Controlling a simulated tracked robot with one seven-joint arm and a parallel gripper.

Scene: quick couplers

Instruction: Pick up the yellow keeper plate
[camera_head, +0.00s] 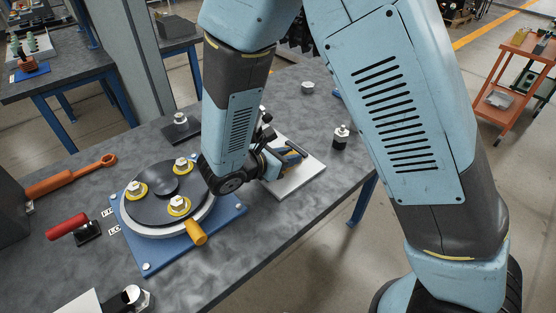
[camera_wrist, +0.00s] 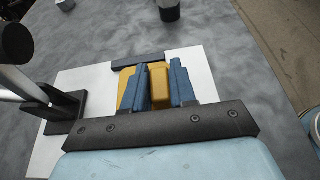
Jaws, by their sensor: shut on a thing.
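The yellow keeper plate (camera_wrist: 159,84) is between the two blue fingers of my gripper (camera_wrist: 161,78) in the wrist view. My gripper is shut on it. More yellow shows to the left of the left finger, and the fingers hide part of the plate. The grip is over a white board (camera_wrist: 68,92). A dark bar (camera_wrist: 137,60) lies just beyond the fingertips. Whether the plate touches the board cannot be told. In the head view my gripper (camera_head: 287,158) is low over the white board (camera_head: 306,180), and my arm hides most of that spot.
A round black disc fixture (camera_head: 158,205) on a blue base (camera_head: 150,258) stands left of my gripper, with an orange-yellow handle (camera_head: 196,232). A black fitting (camera_head: 340,137) stands right of the board. A dark stand (camera_wrist: 65,108) with a silver rod is close left in the wrist view.

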